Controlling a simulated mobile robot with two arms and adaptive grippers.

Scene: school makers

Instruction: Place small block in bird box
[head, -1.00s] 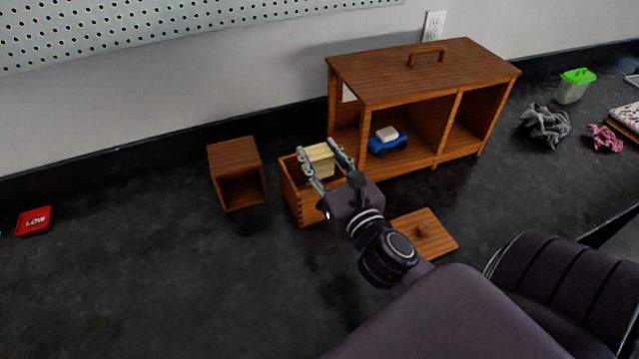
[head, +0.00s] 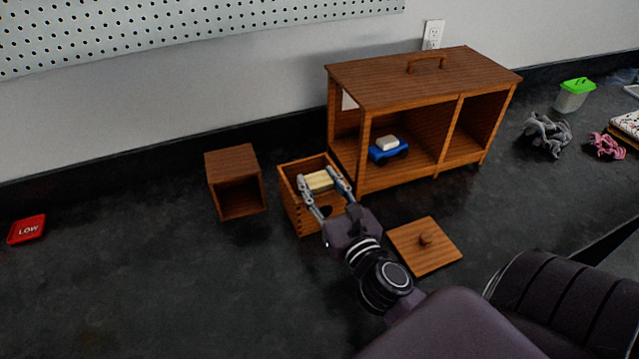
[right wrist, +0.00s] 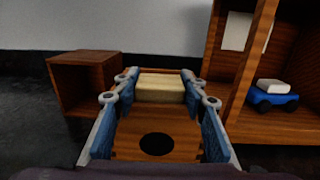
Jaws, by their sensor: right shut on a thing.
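The small block (head: 319,180) is pale wood and sits between the fingers of my right gripper (head: 327,188), which is shut on it. In the head view the block is at the open top of the bird box (head: 296,205), partly below its rim. The bird box is a brown open-topped wooden box with a round hole in its front. In the right wrist view the block (right wrist: 161,88) is between the blue-grey fingertips, with the box front and its dark hole (right wrist: 157,145) below. I cannot tell whether the block touches the box floor. My left gripper is not in view.
A small open wooden cube (head: 232,160) stands left of the bird box. A large wooden cabinet (head: 424,82) with a blue toy car (head: 388,149) stands behind right. A knobbed wooden lid (head: 425,247) lies to the right. The counter at left is mostly clear, with a red LOW tile (head: 27,229).

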